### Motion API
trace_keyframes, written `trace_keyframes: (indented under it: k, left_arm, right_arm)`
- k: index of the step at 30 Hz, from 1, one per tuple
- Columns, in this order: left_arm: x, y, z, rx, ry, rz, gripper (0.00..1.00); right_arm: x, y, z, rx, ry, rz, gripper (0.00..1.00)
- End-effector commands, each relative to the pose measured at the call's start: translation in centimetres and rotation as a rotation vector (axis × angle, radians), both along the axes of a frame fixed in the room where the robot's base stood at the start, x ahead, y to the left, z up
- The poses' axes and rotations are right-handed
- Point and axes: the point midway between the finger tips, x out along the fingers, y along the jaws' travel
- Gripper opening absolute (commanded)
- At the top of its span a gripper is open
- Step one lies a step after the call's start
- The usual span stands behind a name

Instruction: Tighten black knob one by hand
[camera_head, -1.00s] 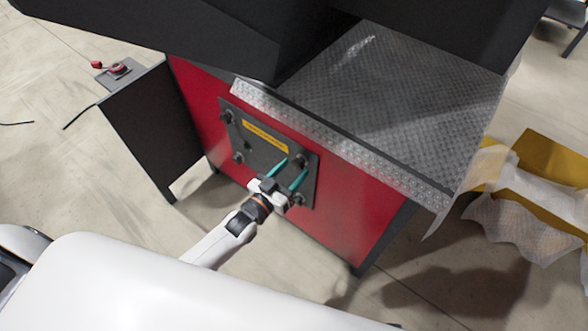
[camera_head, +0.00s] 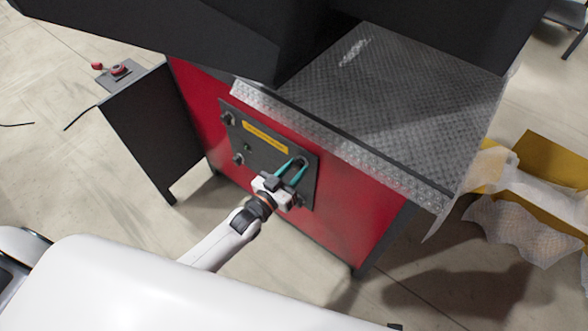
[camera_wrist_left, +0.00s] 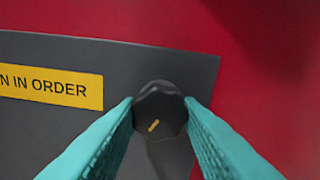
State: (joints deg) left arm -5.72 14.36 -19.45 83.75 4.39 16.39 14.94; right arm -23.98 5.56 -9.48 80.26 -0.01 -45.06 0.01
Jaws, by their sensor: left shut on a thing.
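A dark grey panel (camera_head: 266,157) on the red machine front carries several black knobs near its corners and a yellow label. My left gripper (camera_head: 300,164), with teal fingers, reaches the upper right knob. In the left wrist view this black knob (camera_wrist_left: 160,108) has a lobed rim and a short yellow mark pointing to the lower left. The fingers (camera_wrist_left: 160,112) are shut on its two sides. Other black knobs sit at the upper left (camera_head: 228,118) and lower left (camera_head: 238,159) of the panel. My right gripper is not in view.
A patterned metal ledge (camera_head: 340,140) juts out above the panel. A black side cabinet (camera_head: 150,130) stands at the left, with a red button box (camera_head: 118,71) behind it. A yellow box (camera_head: 545,160) with wrapping lies at the right. Floor in front is clear.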

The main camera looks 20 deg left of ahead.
Motion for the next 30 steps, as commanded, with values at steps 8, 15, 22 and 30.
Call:
trace_keyframes:
  k: [8,15,22,30]
  left_arm:
    - [0.0,0.0,0.1,0.134,-0.050,0.000,0.10]
    - [0.0,0.0,0.1,0.338,-0.123,0.000,0.10]
    - [0.0,0.1,0.0,0.546,-0.197,0.000,0.10]
    - [0.0,0.1,0.0,0.785,-0.284,0.000,0.10]
  right_arm:
    - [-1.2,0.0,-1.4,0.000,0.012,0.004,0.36]
    - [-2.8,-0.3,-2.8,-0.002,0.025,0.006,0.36]
    - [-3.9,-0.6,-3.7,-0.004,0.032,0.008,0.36]
    - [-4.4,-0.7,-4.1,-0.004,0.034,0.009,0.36]
